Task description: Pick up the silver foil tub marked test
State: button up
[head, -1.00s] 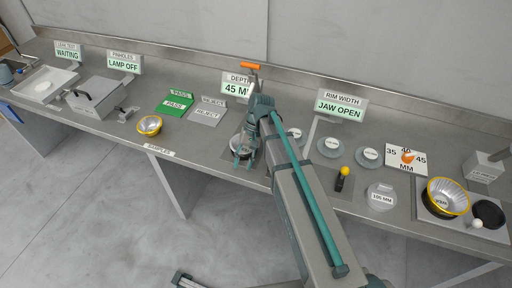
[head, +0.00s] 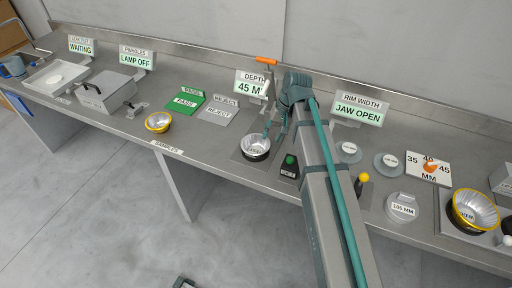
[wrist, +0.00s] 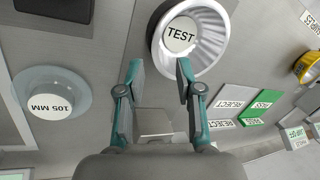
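The silver foil tub (head: 256,149) has fluted walls and sits on a dark plate by the DEPTH station. In the wrist view the tub (wrist: 213,45) is upright, with a round white TEST label on its floor. My gripper (wrist: 158,70) is open and empty, its two fingers spread. In the wrist view the tub lies just beyond the fingertips, offset to the right, with the right fingertip at its rim. In the head view my gripper (head: 275,130) is just behind and right of the tub, partly hidden by my arm.
The DEPTH sign (head: 250,83) and an orange-handled gauge (head: 266,61) stand behind. A black box with a green button (head: 289,165) is right of the tub. A gold-rimmed tub (head: 158,122) stands left. Green PASS (head: 184,103) and grey REJECT (head: 218,113) pads lie between.

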aim_at(267, 143)
jog(key=shift+p+x, duration=1.05)
jog(key=shift+x, duration=2.1)
jog(key=shift+c, duration=0.4)
grip_shut()
